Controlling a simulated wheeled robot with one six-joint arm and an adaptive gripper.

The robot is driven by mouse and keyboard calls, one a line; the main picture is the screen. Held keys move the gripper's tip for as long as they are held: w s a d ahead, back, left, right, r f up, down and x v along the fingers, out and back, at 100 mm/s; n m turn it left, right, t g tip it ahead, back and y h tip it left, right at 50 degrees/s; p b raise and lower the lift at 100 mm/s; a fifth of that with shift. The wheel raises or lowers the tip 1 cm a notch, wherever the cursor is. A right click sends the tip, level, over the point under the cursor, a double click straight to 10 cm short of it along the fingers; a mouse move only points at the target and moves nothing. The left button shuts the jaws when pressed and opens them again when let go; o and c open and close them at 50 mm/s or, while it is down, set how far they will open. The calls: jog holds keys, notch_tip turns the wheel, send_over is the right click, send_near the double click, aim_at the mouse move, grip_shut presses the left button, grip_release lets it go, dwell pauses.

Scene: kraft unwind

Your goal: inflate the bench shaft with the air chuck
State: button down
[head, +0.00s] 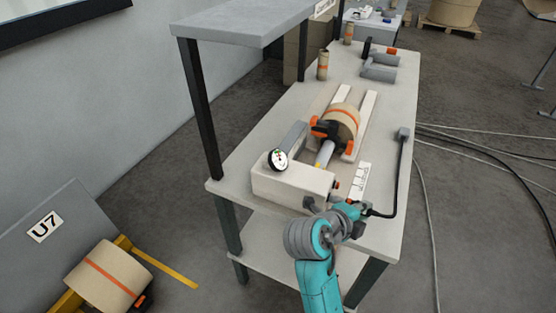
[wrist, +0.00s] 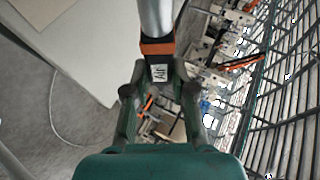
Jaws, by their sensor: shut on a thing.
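My gripper (head: 352,208) is at the front right of the bench, low beside the white shaft stand (head: 285,190). In the wrist view its fingers (wrist: 160,98) are closed around the air chuck (wrist: 158,50), which has a dark body with a white label, an orange collar and a silver barrel pointing to the top of the picture. In the head view the arm mostly hides the chuck. The bench shaft (head: 325,153) shows as a short silver length between the stand and a kraft roll (head: 343,116) with black and orange collars. I cannot tell whether the chuck touches a valve.
A round gauge (head: 278,159) stands at the stand's left. A dark hose runs from near my gripper to a grey box (head: 403,135) on the bench's right edge. A shelf (head: 240,24) overhangs the left side. Cables lie on the floor at right; another roll (head: 105,275) is lower left.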

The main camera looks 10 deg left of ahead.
jog(key=shift+s+d, duration=0.3)
jog(key=shift+d, duration=0.65)
jog(key=shift+s+d, duration=0.35)
jog(key=shift+d, duration=0.6)
jog(key=shift+s+d, duration=0.3)
jog(key=shift+d, duration=0.65)
